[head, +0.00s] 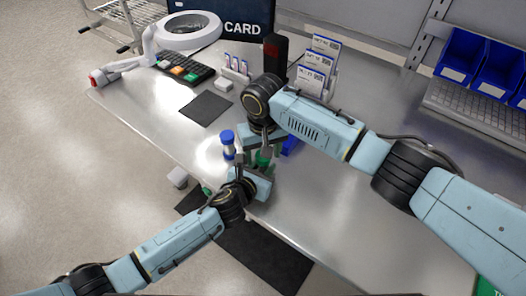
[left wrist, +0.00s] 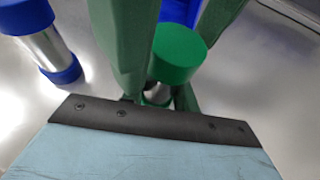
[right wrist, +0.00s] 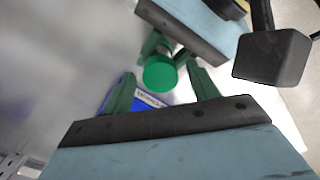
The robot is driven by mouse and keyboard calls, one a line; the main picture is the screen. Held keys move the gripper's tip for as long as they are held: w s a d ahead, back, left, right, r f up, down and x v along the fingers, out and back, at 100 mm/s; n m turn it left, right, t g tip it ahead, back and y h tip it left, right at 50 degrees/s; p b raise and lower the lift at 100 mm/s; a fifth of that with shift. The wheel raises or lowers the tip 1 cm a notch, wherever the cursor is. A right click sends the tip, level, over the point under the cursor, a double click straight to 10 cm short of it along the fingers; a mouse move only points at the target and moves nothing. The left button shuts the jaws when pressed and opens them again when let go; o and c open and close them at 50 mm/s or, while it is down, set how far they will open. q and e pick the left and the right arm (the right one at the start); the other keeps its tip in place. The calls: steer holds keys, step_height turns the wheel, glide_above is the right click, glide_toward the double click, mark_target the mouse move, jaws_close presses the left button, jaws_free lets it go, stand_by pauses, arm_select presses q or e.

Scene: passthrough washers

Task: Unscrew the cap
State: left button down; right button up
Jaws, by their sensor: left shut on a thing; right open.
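A small container with a green cap (head: 264,158) and a metallic body stands upright over the table. The green cap (left wrist: 178,52) shows close up in the left wrist view. My left gripper (head: 250,165) is shut on the body below the cap; in its wrist view the body (left wrist: 157,95) sits between the green fingers. My right gripper (right wrist: 160,88) is open, its fingers on either side of the green cap (right wrist: 160,73) in the right wrist view, with gaps to it. Whether the container touches the table is hidden.
A second container with blue ends (head: 228,143) stands just left of my grippers. A blue item (head: 291,146) lies beside them on the right.

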steer(key=shift+r, duration=2.25)
steer(key=shift+c, duration=0.3)
steer(key=shift+a+r+m, duration=0.55)
steer(key=shift+r+m, duration=0.15)
steer(key=shift+r, duration=0.05)
steer(key=shift+w+a+r+m, duration=0.1)
steer(key=shift+r+m, duration=0.25)
steer(key=shift+m, duration=0.15)
steer(key=shift+r+m, duration=0.35)
steer(key=shift+m, duration=0.25)
steer(key=shift+d+r+m, duration=0.25)
steer(key=shift+d+m, duration=0.3)
steer(key=shift+m, duration=0.65)
steer(key=shift+d+f, duration=0.15)
steer(key=shift+f, duration=0.4)
step_height(320, 180, down, 7)
steer(key=shift+r, duration=0.1)
